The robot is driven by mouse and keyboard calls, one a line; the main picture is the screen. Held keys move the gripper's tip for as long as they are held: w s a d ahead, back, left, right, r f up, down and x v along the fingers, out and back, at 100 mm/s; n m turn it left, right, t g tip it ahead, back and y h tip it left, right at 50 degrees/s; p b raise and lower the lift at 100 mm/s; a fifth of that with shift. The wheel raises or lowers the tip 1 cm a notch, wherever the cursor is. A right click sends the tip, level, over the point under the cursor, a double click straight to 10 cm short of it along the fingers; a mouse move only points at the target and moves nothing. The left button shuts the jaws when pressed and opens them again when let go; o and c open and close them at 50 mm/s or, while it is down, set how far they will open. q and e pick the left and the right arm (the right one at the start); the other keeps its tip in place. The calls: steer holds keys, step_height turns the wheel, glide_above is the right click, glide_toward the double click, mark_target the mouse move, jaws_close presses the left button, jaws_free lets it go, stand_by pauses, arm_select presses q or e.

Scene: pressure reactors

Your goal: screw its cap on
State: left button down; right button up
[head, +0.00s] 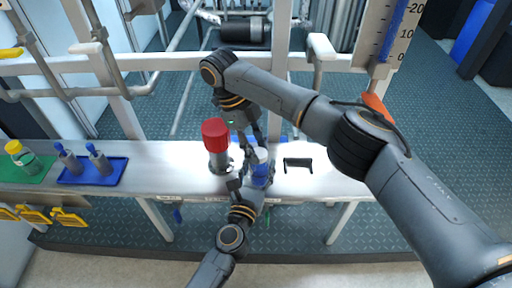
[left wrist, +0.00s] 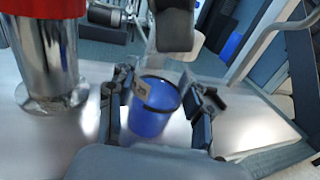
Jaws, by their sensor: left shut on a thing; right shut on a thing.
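A blue container (head: 261,174) with a pale top stands upright on the white bench, right of a red-topped metal cylinder. In the left wrist view the blue container (left wrist: 150,118) shows a dark rim and a small label. My left gripper (head: 247,184) reaches in from the front and is shut on it, a finger on each side. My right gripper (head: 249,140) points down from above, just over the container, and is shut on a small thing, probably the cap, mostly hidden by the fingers. I cannot tell whether the cap touches the container.
The red-topped metal cylinder (head: 216,136) stands close on the left. A black bracket (head: 298,164) lies to the right. Farther left are a blue tray (head: 112,178) with two grey-blue bottles and a yellow-capped bottle (head: 22,157) on a green mat. A rail (head: 170,63) runs behind.

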steer(key=o, duration=0.8)
steer(key=shift+c, duration=0.2)
steer(key=shift+r, duration=2.25)
steer(key=shift+c, duration=0.3)
